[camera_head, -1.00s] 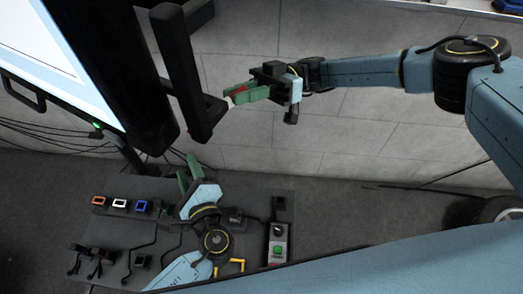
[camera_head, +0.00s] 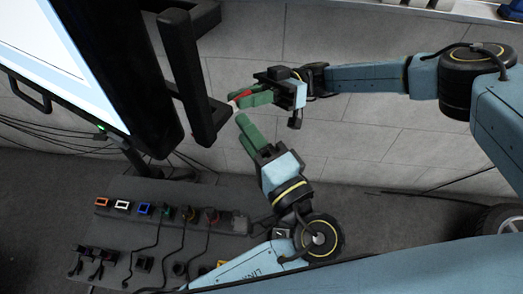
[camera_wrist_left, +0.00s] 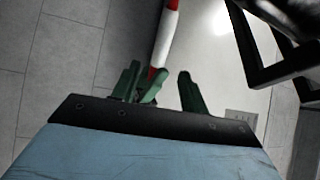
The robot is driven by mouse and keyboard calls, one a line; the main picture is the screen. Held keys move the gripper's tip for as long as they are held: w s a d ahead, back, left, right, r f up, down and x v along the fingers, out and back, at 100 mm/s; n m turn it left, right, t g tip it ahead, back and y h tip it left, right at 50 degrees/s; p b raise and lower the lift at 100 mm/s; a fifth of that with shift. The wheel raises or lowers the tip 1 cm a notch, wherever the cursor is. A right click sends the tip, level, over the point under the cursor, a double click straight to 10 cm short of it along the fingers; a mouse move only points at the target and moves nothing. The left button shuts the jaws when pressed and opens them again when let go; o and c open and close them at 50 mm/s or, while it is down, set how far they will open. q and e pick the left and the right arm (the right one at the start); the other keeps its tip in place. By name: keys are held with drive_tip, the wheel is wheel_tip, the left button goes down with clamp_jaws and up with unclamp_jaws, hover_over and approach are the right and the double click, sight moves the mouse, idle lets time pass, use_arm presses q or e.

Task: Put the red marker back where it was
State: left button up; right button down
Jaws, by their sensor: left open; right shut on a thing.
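The red marker (camera_head: 241,95), red with a white end, is held in my right gripper (camera_head: 246,99) beside the black bracket's lower end. Most of it is hidden by the green fingers. My right gripper is shut on it. My left gripper (camera_head: 241,130) is open and empty, just below the right one, with its fingers pointing up toward the marker. In the left wrist view, a red and white marker length (camera_wrist_left: 167,35) rises beyond the left gripper's fingers (camera_wrist_left: 160,88). I cannot tell whether they touch it.
A black bracket (camera_head: 190,80) projects beside the large screen (camera_head: 45,55) at the left. Below, a dark panel (camera_head: 185,190) carries coloured connectors and cables, including an orange-framed one (camera_head: 101,202).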

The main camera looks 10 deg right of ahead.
sight(232, 112)
use_arm(q)
drive_tip(key=x, duration=0.7)
drive_tip(key=shift+w, duration=0.1)
drive_tip(key=shift+c, duration=0.3)
clamp_jaws()
drive_tip(key=shift+r, duration=0.1)
use_arm(e)
drive_tip(key=c, duration=1.2)
unclamp_jaws()
drive_tip(key=shift+c, duration=0.2)
use_arm(q)
drive_tip(key=shift+r, duration=0.1)
use_arm(e)
drive_tip(key=shift+d+f, duration=0.1)
drive_tip(key=shift+f, duration=0.1)
